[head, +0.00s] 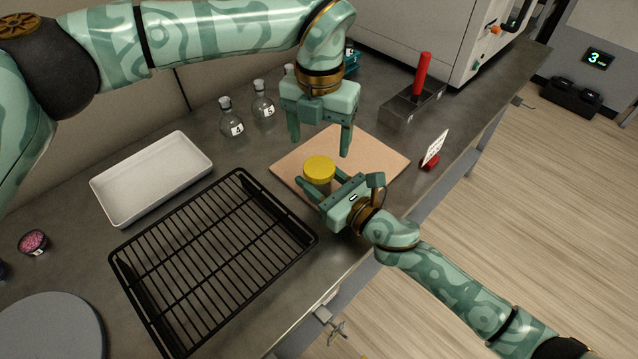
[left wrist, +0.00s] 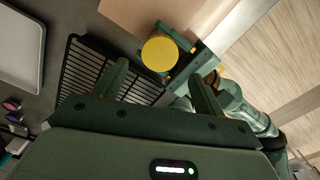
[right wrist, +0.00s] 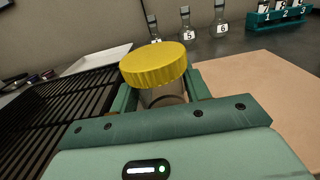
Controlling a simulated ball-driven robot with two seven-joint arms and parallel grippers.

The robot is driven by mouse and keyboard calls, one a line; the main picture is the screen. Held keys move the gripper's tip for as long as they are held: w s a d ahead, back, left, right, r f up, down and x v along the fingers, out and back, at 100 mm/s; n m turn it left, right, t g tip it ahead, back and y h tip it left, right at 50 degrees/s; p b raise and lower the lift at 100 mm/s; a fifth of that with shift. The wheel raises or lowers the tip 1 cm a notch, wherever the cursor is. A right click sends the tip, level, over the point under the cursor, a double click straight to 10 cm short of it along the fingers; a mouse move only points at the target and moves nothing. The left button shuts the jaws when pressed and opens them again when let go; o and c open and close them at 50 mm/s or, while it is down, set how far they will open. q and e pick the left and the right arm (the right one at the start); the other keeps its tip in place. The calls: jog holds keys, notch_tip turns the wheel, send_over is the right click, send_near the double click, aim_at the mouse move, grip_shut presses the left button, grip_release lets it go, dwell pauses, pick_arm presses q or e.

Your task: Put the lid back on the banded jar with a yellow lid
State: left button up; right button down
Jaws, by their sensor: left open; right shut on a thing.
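The jar (right wrist: 163,97) is clear glass, and only a little of its body shows under its yellow lid (head: 319,168). The ridged yellow lid sits on top of the jar's mouth in the right wrist view (right wrist: 155,66); whether it is screwed tight I cannot tell. My right gripper (head: 324,184) is shut on the jar's body, with a finger on each side below the lid. My left gripper (head: 319,148) is open and empty, pointing down above the jar, apart from the lid. The lid also shows beyond its fingers in the left wrist view (left wrist: 160,54).
A pinkish board (head: 375,158) lies under and behind the jar. A black wire rack (head: 213,262) and a white tray (head: 150,178) are to the left. Numbered flasks (head: 263,108) stand behind.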

aim_at(319, 166)
pick_arm(q)
jog(key=shift+f, duration=3.2)
jog(key=c, duration=1)
jog(key=o, duration=1.2)
notch_tip(319, 166, up, 12)
